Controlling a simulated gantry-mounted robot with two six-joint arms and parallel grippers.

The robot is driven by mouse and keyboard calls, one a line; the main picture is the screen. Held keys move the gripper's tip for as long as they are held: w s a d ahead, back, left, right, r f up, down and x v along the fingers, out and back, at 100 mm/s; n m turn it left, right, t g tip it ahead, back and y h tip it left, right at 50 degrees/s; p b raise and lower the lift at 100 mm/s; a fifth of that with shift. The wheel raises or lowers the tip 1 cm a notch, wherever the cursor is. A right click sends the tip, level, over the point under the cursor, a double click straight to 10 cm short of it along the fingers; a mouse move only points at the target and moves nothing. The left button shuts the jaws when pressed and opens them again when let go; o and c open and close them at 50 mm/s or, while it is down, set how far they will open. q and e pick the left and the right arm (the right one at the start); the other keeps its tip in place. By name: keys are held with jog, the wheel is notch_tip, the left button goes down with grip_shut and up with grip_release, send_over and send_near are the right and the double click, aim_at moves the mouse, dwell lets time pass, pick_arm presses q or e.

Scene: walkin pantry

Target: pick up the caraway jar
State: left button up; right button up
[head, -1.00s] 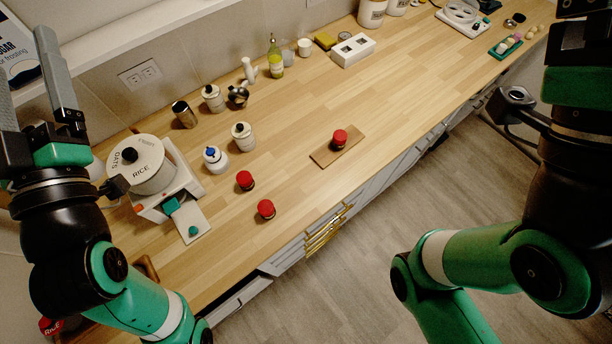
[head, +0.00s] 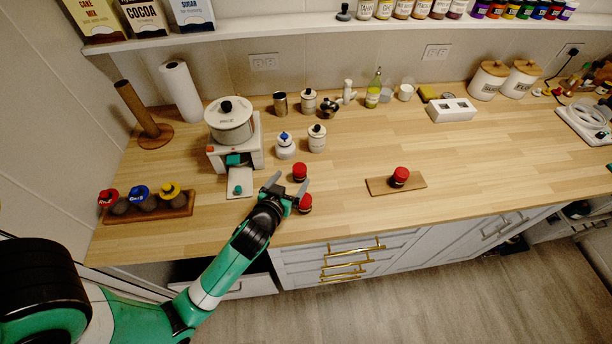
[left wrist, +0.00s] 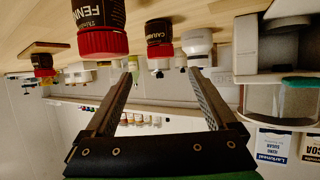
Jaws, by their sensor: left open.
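The caraway jar (left wrist: 160,30), dark with a red lid and a label partly readable as "CARAW", stands on the counter. In the head view it appears to be the farther of two red-lidded jars (head: 299,172). The nearer one (head: 305,204) appears to be the fennel jar, which is large at upper left in the left wrist view (left wrist: 100,14). My left gripper (head: 289,184) is open and empty, low over the counter just short of the caraway jar. In the inverted left wrist view the caraway jar appears between its fingertips (left wrist: 164,68). My right gripper is out of view.
A third red-lidded jar (head: 400,176) stands on a small board (head: 379,187) to the right. White canisters (head: 317,138) and a blue-topped jar (head: 285,146) stand behind. A scale-like stand with a pot (head: 230,122) is at left. The counter's right middle is clear.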

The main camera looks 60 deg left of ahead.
aim_at(300, 168)
pick_arm(q)
jog(key=x, duration=0.6)
jog(key=shift+w, duration=0.1)
jog(key=shift+f+p+x, duration=0.2)
jog(key=shift+p+x, duration=0.1)
jog(key=shift+x, duration=2.45)
jog(key=shift+c, duration=0.2)
grip_shut()
jog(key=shift+r, duration=0.15)
